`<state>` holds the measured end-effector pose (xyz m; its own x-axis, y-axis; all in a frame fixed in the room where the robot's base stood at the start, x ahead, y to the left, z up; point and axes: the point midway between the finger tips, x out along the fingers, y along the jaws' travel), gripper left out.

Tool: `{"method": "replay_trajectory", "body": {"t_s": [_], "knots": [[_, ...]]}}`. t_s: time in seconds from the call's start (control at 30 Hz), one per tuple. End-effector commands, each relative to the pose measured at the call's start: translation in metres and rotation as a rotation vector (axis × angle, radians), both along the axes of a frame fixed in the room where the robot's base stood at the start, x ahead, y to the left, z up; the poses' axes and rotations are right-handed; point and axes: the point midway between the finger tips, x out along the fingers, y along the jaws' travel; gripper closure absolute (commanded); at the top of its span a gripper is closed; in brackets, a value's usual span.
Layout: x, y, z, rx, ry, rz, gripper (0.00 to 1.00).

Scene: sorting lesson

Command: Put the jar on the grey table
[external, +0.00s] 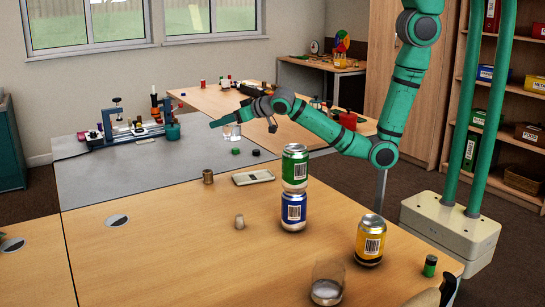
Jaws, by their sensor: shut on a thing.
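My gripper (218,122) is at the end of the green arm, low over the back right part of the grey table (110,185). A small clear glass jar (233,132) shows just under and beside the fingers, and the gripper is shut on it. The fingers hide part of the jar. It is too small to tell whether its base touches the grey top or hangs just above it.
A clamp rig (130,125) stands at the back of the grey table. A green can (294,168) is stacked on a blue can (293,212) on the wooden table, with a yellow can (369,240) and glass (327,285) nearer. The grey table's front is clear.

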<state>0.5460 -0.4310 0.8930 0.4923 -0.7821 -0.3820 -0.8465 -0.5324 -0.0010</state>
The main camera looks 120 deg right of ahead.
Motion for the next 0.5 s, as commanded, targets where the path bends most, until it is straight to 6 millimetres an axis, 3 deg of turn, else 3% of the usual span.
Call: {"method": "replay_trajectory", "body": {"t_s": [0.3, 0.5], "knots": [[0.032, -0.026, -0.044, 0.000, 0.001, 0.000, 0.79], [0.039, -0.031, -0.055, -0.002, -0.001, 0.000, 0.79]]}}
